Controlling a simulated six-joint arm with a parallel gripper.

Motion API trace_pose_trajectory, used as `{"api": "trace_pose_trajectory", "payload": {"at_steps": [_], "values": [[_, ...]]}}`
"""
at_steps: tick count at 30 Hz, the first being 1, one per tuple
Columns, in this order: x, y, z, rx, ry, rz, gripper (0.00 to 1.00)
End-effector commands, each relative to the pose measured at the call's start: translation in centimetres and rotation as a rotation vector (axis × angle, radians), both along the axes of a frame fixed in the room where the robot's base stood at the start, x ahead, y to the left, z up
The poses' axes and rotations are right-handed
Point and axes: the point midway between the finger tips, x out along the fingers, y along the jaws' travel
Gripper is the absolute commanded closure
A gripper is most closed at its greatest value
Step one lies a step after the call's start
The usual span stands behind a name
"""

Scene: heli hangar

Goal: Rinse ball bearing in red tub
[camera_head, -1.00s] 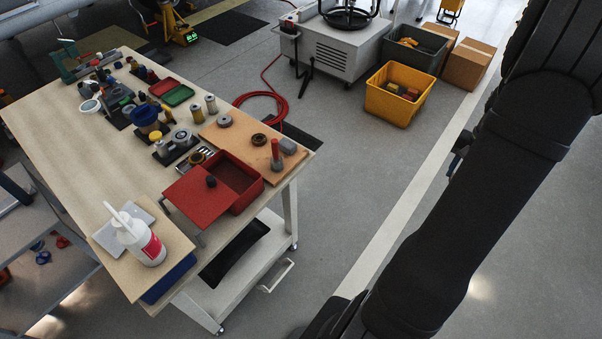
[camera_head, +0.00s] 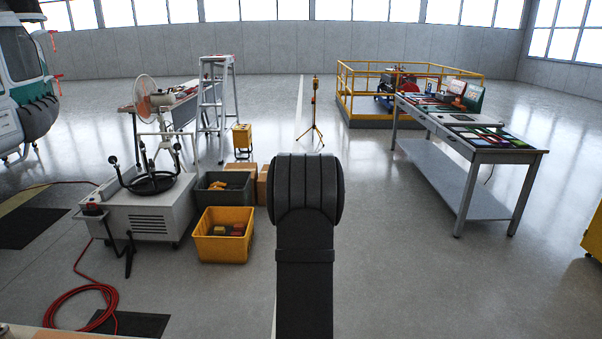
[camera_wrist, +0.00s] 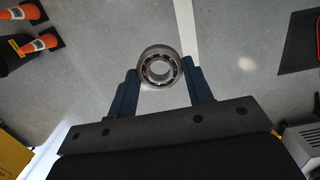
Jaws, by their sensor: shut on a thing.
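A ball bearing (camera_wrist: 145,80), a steel ring with balls visible in its race, is in the wrist view. My gripper (camera_wrist: 160,82) is shut on it, with one blue finger on each side of its rim. The bearing is held up in the air with grey floor behind it. My gripper and the bearing do not show in the head view, where only my dark arm is visible. The red tub is not in either view now.
A yellow bin (camera_head: 222,250), a dark grey bin (camera_head: 213,199) and a white wheeled cabinet (camera_head: 130,222) stand on the floor left of my arm. A long table (camera_head: 440,168) is at the right. Orange cones (camera_wrist: 42,42) show in the wrist view. Open floor lies between.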

Motion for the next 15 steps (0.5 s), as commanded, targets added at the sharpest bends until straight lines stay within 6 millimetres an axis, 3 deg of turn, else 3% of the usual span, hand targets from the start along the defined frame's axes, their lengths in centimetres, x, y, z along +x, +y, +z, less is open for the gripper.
{"api": "trace_pose_trajectory", "payload": {"at_steps": [3, 9, 11, 15], "values": [[-0.1, 0.0, -1.3, 0.0, 0.0, 0.0, 0.81], [-0.1, 0.5, -1.5, 0.0, -0.002, -0.003, 0.81], [-0.2, 1.3, -1.5, 0.001, -0.002, -0.009, 0.81], [-0.6, 5.1, -1.1, 0.001, -0.002, -0.048, 0.81]]}}
